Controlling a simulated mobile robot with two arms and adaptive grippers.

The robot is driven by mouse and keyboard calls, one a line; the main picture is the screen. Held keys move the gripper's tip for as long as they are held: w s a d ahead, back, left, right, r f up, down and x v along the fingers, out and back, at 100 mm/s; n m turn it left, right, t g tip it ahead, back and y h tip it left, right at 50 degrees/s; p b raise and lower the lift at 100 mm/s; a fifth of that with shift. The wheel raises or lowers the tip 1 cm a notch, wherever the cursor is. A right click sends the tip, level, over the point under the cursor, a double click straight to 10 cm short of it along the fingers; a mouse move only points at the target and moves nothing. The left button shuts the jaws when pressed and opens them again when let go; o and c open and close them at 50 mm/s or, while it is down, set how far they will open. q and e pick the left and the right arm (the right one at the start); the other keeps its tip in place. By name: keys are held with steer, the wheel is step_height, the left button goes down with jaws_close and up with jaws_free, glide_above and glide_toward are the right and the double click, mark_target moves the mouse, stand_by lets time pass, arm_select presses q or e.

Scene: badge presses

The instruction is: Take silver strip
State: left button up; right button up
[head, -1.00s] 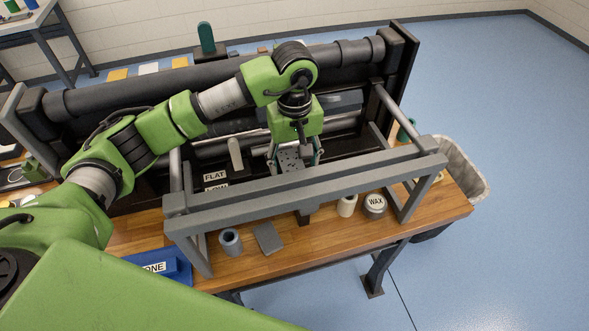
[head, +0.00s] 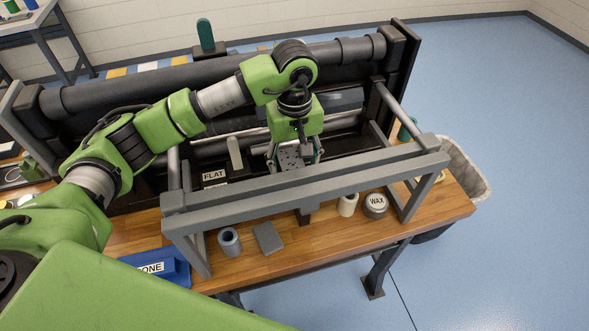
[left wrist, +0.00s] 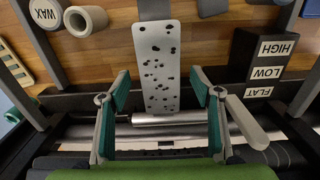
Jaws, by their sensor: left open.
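The silver strip (left wrist: 160,62) is a flat, pale metal piece with many dark spots or holes. In the left wrist view it runs from a grey block at the top down to the shiny rollers. In the head view a part of it (head: 291,163) shows below my left gripper, behind the grey front bar. My left gripper (head: 294,154) is open. In the left wrist view its two teal-padded fingers (left wrist: 160,84) stand apart on either side of the strip, with a gap on each side. My right gripper is not in view.
The grey front bar (head: 310,182) and frame stand close around my gripper. A lever (left wrist: 245,120) is right of the fingers in the wrist view, near the HIGH, LOW, FLAT block (left wrist: 268,66). A wax tin (head: 375,205), rolls and a blue bin (head: 160,268) are on the bench.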

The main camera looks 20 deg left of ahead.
arm_select(q)
steer(key=shift+c, duration=0.3)
steer(key=c, duration=1.2)
steer(key=shift+o, duration=0.2)
